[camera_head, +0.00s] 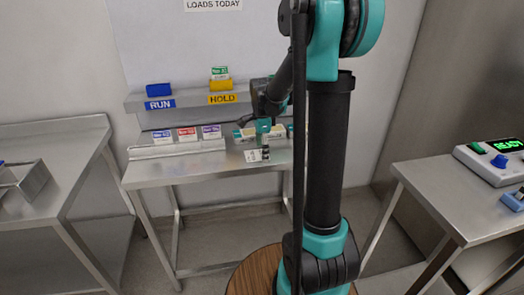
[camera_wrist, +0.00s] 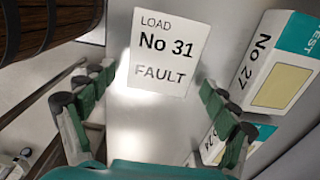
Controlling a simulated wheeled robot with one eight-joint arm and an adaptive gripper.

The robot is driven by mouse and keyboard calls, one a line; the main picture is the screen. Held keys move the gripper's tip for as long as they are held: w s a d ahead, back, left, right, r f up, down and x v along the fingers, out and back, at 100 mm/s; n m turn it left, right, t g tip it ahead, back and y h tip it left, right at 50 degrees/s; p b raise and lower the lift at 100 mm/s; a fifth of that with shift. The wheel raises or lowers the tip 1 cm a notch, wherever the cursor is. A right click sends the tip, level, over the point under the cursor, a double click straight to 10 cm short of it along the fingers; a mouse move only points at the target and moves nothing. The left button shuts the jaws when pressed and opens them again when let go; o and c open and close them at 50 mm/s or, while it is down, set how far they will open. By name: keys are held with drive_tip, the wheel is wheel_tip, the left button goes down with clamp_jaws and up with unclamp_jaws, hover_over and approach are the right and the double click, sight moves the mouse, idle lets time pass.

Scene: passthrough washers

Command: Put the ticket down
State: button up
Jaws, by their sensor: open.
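The ticket (camera_wrist: 160,55) is a white card reading "LOAD No 31 FAULT". In the wrist view it lies between and just beyond my fingers, over a grey surface, with a gap on each side. In the head view the ticket (camera_head: 252,156) shows as a small white patch near the front edge of the middle steel table (camera_head: 190,172). My gripper (camera_wrist: 157,82) is open, and neither finger appears to touch the ticket. In the head view my gripper (camera_head: 264,145) is low over the table, just right of the ticket. Whether the ticket lies fully flat is hard to tell.
White-and-teal boxes, one marked No 27 (camera_wrist: 278,75), stand close right of my fingers. Labelled cards (camera_head: 187,134) stand in a rack at left. Behind is a shelf with RUN (camera_head: 160,104) and HOLD (camera_head: 223,99) labels. A READY device (camera_head: 492,160) sits on the right table.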

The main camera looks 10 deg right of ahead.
drive_tip(key=shift+r, duration=0.1)
wheel_tip(320, 180, up, 12)
drive_tip(key=s+d+f+n+t, duration=0.1)
drive_tip(key=s+f+n+t, duration=0.1)
drive_tip(key=s+f+n, duration=0.6)
drive_tip(key=s+d+f+n+t, duration=0.1)
drive_tip(key=s+f+n+t, duration=0.1)
drive_tip(key=s+f+n, duration=0.7)
drive_tip(key=s+n, duration=0.1)
drive_tip(key=s, duration=0.3)
drive_tip(key=shift+s, duration=0.35)
drive_tip(key=shift+r, duration=0.1)
